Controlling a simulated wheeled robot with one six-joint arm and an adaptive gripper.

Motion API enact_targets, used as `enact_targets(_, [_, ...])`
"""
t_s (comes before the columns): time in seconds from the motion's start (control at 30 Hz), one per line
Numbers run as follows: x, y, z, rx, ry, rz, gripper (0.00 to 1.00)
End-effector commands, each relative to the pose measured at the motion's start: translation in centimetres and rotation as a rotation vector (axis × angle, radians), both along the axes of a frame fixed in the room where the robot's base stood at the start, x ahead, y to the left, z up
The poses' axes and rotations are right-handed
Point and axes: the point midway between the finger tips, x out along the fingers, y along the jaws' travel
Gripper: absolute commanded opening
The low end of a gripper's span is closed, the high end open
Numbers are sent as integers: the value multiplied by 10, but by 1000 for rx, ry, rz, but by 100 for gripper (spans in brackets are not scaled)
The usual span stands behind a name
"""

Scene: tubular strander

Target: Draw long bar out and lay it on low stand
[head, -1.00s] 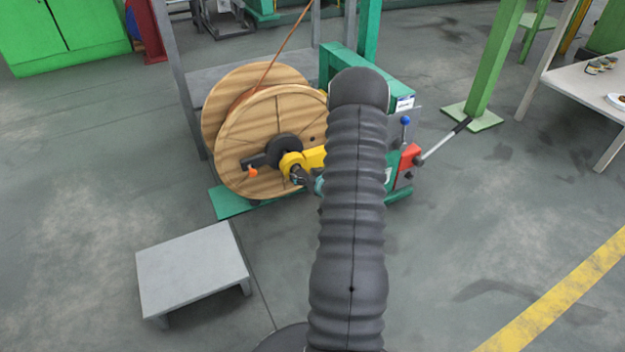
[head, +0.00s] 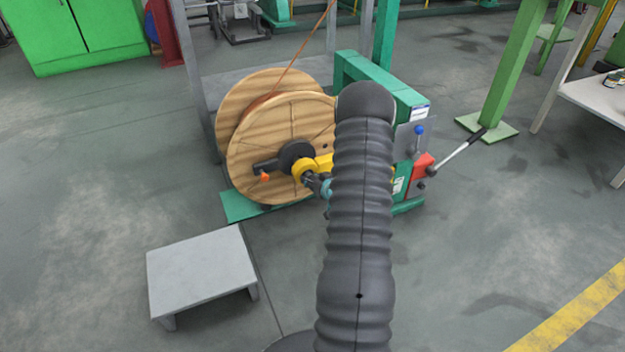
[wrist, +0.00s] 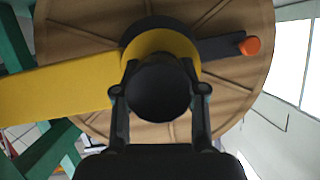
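The long bar shows as a dark round end (wrist: 158,92) in the wrist view, sticking out of the yellow arm's round boss at the hub of the wooden reel (head: 275,150). The rest of the bar is hidden inside the reel. My gripper (head: 314,182) is at this end, in front of the yellow boss (head: 303,168). In the wrist view, the fingers of my gripper (wrist: 160,78) lie against both sides of the bar end and look shut on it. The low stand (head: 202,268) is a bare grey platform on the floor, left of my arm.
A black crank with an orange knob (head: 265,177) sits beside the hub. A green machine frame (head: 380,80) and a red block with a lever (head: 424,163) stand right of the reel. The floor between reel and low stand is clear.

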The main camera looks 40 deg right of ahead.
Motion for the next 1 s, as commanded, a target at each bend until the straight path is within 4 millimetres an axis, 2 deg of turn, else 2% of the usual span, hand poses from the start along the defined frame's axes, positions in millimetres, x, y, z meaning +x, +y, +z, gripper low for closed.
enact_targets(0.03, [0, 0, 1, -1, -3, 0, 31])
enact_targets(0.1, [0, -1, 1, -1, -3, 0, 13])
enact_targets(0.17, [0, -1, 1, -1, -2, 0, 0])
enact_targets(0.43, [-3, 0, 1, -1, -2, -1, 0])
enact_targets(1.0, [-26, 6, 0, -1, -1, -1, 0])
